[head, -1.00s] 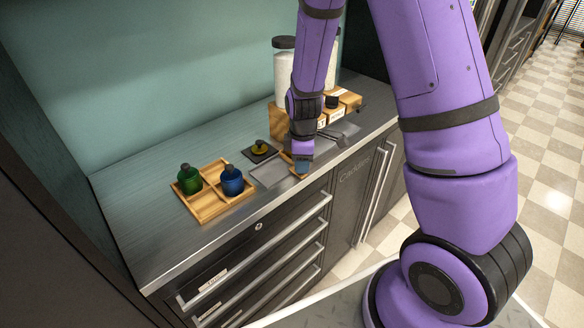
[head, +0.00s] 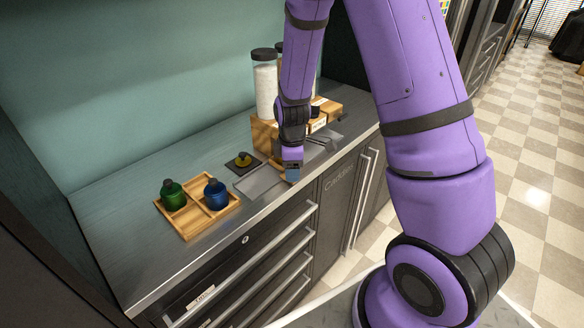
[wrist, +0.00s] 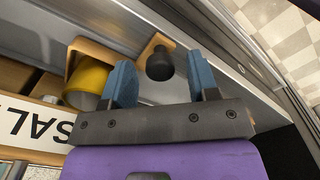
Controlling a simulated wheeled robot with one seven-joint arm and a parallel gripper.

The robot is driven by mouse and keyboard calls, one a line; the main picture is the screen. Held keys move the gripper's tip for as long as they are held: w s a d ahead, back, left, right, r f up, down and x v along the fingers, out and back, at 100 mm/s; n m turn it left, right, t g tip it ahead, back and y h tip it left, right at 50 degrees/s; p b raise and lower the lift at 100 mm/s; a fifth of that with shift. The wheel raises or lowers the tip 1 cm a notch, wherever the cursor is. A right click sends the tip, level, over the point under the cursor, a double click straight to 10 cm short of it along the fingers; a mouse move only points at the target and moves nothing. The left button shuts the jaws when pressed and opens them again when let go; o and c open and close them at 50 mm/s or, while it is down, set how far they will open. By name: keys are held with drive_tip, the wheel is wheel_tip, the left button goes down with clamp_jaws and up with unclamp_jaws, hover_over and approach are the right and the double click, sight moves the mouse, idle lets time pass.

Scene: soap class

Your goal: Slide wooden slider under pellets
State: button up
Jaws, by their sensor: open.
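A small wooden piece with a black round knob (wrist: 160,64), which looks like the wooden slider (wrist: 155,41), shows between my fingertips in the wrist view. My gripper (wrist: 162,82) is open, with its blue fingers on either side of the knob. I cannot tell whether they touch it. In the head view my gripper (head: 291,172) points down near the counter's front edge, beside a flat grey metal tray (head: 258,183), and hides most of the slider. A yellow cup-like object (wrist: 88,80) with a wooden edge is left of the fingers. I cannot make out loose pellets.
A wooden tray (head: 186,226) with a green bottle (head: 172,194) and a blue bottle (head: 216,195) stands at left. A yellow-topped item (head: 243,160) sits on a dark square. Jars with white contents (head: 265,85) and labelled wooden blocks (head: 264,135) stand behind my gripper.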

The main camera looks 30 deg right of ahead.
wheel_tip(320, 180, up, 11)
idle(0.5)
drive_tip(key=shift+f, duration=0.15)
